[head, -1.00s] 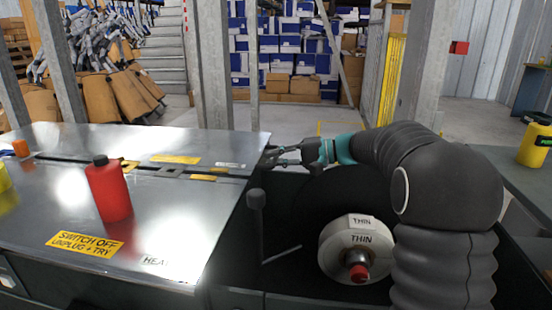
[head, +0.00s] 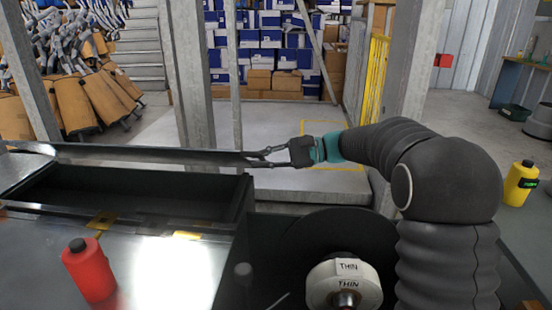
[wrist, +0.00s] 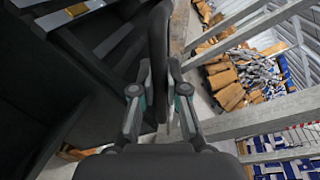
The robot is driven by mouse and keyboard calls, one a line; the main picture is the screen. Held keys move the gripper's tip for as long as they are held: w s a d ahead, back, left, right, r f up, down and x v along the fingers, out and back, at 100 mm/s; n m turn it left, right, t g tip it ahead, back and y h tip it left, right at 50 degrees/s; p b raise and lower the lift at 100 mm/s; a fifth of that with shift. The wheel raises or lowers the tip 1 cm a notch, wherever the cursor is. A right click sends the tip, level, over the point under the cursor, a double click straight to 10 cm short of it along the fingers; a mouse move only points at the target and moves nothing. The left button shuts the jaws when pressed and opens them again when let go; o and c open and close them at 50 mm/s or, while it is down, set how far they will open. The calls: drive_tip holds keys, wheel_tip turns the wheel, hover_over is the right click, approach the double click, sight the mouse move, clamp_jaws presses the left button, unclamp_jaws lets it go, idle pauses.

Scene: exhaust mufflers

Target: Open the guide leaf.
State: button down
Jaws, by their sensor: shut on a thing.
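The guide leaf (head: 130,152) is a long dark metal panel, raised above the bench at the far side and seen nearly edge-on in the head view. A dark open recess (head: 140,188) shows beneath it. My gripper (head: 254,159) is shut on the right end of the leaf. In the wrist view my gripper (wrist: 160,108) has its two fingers on either side of the leaf's dark edge (wrist: 158,55). The leaf's hinge is hidden.
A red bottle (head: 90,270) stands on the steel bench top (head: 175,270). A white roll marked THIN (head: 343,285) sits on a dark disc right of the bench. A yellow container (head: 520,184) is at far right. A grey post (head: 188,80) rises behind the leaf.

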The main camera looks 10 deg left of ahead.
drive_tip(key=w+r+m+g, duration=0.1)
drive_tip(key=w+r+m, duration=0.4)
drive_tip(key=w, duration=0.2)
drive_tip(key=shift+w+a+m+y, duration=0.15)
drive_tip(key=shift+w+m+y, duration=0.15)
drive_tip(key=shift+y, duration=0.1)
drive_tip(key=shift+r, duration=0.1)
drive_tip(key=c, duration=1.2)
unclamp_jaws()
drive_tip(key=v, duration=1.2)
